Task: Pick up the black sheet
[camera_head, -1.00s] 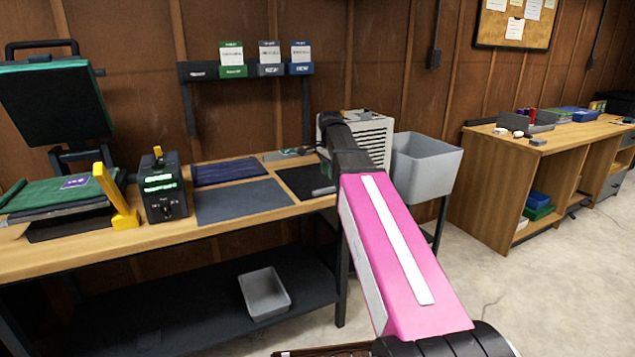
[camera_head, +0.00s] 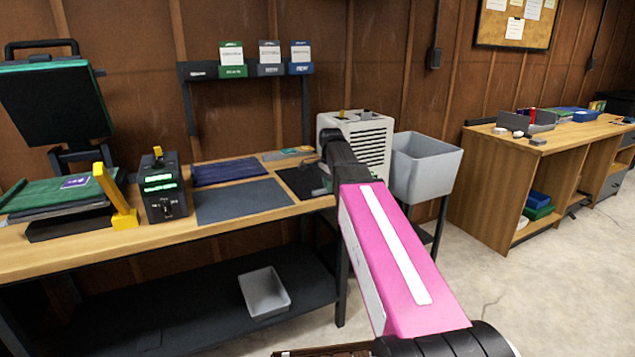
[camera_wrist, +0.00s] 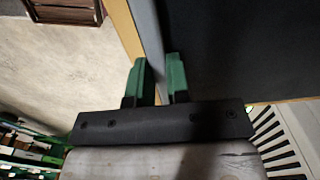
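The black sheet (camera_head: 293,180) lies on the wooden workbench near its right end in the head view. My arm hides its right part. In the wrist view a large dark surface, which looks like the black sheet (camera_wrist: 240,45), fills the upper right. My gripper (camera_wrist: 158,62) has two green fingers with a visible gap between them. A grey strip beside the dark surface runs through this gap, with the wooden bench edge to its left. I cannot tell whether the fingers touch the strip. In the head view my gripper is mostly hidden behind my arm.
A dark grey-blue mat (camera_head: 240,200) and a folded navy cloth (camera_head: 228,171) lie left of the sheet. A white slatted box (camera_head: 372,140) stands behind my arm, with a grey bin (camera_head: 425,165) to its right. A control box (camera_head: 160,190) stands further left.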

